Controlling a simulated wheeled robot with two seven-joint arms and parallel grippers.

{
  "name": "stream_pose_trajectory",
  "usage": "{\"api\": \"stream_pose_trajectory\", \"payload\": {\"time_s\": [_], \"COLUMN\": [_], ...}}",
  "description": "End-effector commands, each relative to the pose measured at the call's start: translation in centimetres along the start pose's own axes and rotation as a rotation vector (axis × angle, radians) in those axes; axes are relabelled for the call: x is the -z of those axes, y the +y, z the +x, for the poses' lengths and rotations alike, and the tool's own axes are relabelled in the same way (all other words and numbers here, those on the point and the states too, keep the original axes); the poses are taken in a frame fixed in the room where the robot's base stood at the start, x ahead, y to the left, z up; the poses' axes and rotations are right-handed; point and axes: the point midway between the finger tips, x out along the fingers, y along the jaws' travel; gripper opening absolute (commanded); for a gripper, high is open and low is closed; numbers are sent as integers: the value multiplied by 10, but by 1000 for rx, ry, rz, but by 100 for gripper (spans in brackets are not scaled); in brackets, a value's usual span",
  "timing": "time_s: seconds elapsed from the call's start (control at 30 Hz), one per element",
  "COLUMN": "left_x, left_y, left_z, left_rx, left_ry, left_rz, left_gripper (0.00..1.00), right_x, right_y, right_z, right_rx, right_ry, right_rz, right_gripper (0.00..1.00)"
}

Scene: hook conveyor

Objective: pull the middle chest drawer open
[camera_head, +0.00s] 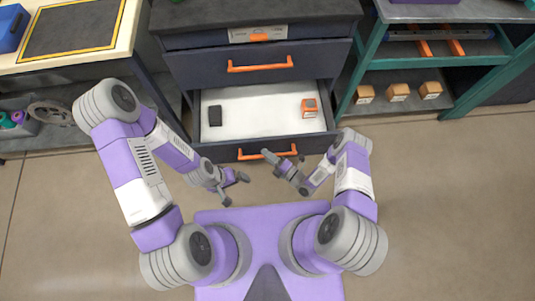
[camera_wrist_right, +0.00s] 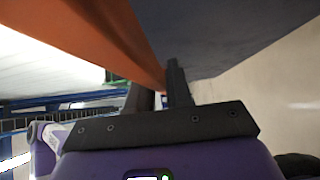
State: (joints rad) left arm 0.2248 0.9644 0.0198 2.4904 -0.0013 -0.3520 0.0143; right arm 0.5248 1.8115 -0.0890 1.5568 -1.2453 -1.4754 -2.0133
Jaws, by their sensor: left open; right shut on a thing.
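A dark chest (camera_head: 340,62) has drawers with orange handles. A drawer with a white inside (camera_head: 255,108) stands well out from it, below a closed drawer front (camera_head: 200,68). I cannot tell for sure whether this open one is the middle drawer. My right gripper (camera_head: 268,156) is at the open drawer's front. In the right wrist view its fingers (camera_wrist_right: 160,85) are shut on the orange handle (camera_wrist_right: 105,35). My left gripper (camera_head: 236,189) is open and empty, in front of the drawer and lower in the view.
In the open drawer lie a small black block (camera_head: 215,115) at left and an orange box (camera_head: 309,107) at right. A teal shelf (camera_head: 430,62) with several small boxes stands at right. A workbench (camera_head: 128,35) is at left. The floor on both sides is clear.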

Motion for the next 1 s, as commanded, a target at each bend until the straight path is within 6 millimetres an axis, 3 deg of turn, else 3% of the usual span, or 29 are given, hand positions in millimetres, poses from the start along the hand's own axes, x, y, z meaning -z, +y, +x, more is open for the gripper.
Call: {"api": "stream_pose_trajectory", "payload": {"time_s": [0.23, 0.27, 0.4, 0.73, 1.0], "left_x": [0, 0, 0, 0, -1], "left_y": [0, 0, 0, 0, 4], "left_z": [0, 0, 0, -1, -11], "left_rx": [0, 0, 0, 0, 0], "left_ry": [0, 0, 0, 0, 0], "left_rz": [0, 0, 0, 0, 0], "left_gripper": [100, 100, 100, 100, 100], "right_x": [0, 0, 0, 0, 0], "right_y": [0, 0, 0, 0, 1], "right_z": [0, 0, 0, -4, -46], "right_rx": [-1, -1, -1, 0, 2], "right_ry": [2, 2, 2, 0, -2], "right_rz": [-1, -1, -1, 0, 1], "right_gripper": [0, 21, 40, 40, 40]}}
